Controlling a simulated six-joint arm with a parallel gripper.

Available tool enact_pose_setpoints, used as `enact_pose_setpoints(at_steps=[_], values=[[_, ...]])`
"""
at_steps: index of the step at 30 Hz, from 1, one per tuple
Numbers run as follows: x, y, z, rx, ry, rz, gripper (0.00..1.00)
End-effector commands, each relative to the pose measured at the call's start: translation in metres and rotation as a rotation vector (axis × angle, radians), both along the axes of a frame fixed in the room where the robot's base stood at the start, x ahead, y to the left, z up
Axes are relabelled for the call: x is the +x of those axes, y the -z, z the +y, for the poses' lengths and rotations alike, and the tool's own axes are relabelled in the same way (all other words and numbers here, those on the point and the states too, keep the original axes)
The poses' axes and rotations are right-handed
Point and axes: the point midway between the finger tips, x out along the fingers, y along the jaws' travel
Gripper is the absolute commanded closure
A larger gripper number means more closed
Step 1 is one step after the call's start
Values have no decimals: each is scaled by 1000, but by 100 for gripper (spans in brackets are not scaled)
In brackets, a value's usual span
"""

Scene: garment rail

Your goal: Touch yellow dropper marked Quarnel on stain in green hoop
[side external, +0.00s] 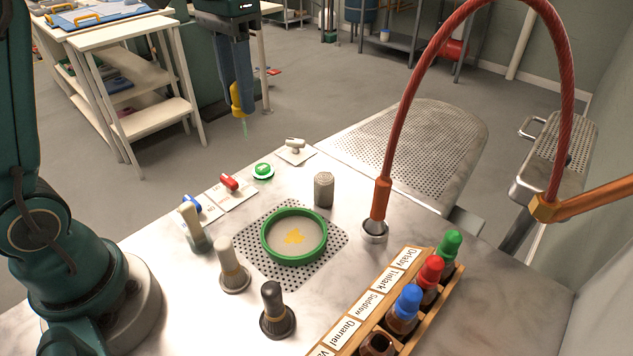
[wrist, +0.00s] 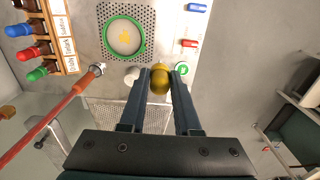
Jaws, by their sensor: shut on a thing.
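My gripper (side external: 235,88) is shut on the yellow dropper (side external: 237,102) and holds it in the air past the table's far edge, its pale thin tip pointing down. In the wrist view the dropper's yellow bulb (wrist: 160,80) sits between my fingertips (wrist: 162,70); its tip is hidden there. The green hoop (side external: 290,262) lies on the perforated plate, around pale cloth with a yellow-orange stain (side external: 294,237). The hoop (wrist: 107,35) and stain (wrist: 125,37) also show in the wrist view, ahead and left of the dropper. The dropper is well apart from the stain.
A wooden rack (side external: 408,335) holds green, red and blue-capped bottles and an uncapped brown bottle (side external: 378,344) by the Quarnel label (side external: 345,331). A red hose (side external: 397,110) arches over the right side. Several brushes, a metal weight (side external: 324,190) and coloured switches surround the hoop.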

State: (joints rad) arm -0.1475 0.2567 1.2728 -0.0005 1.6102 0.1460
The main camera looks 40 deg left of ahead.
Motion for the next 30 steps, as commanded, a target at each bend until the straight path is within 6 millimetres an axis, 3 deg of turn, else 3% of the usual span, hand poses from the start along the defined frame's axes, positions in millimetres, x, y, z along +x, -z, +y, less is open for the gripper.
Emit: enact_pose_setpoints(at_steps=[8,15,21,30], values=[[5,2,-2,-1,-68,53,100],[20,44,-51,-4,-95,130,100],[17,75,-88,-1,-25,174,100],[14,92,-94,0,1,203,100]])
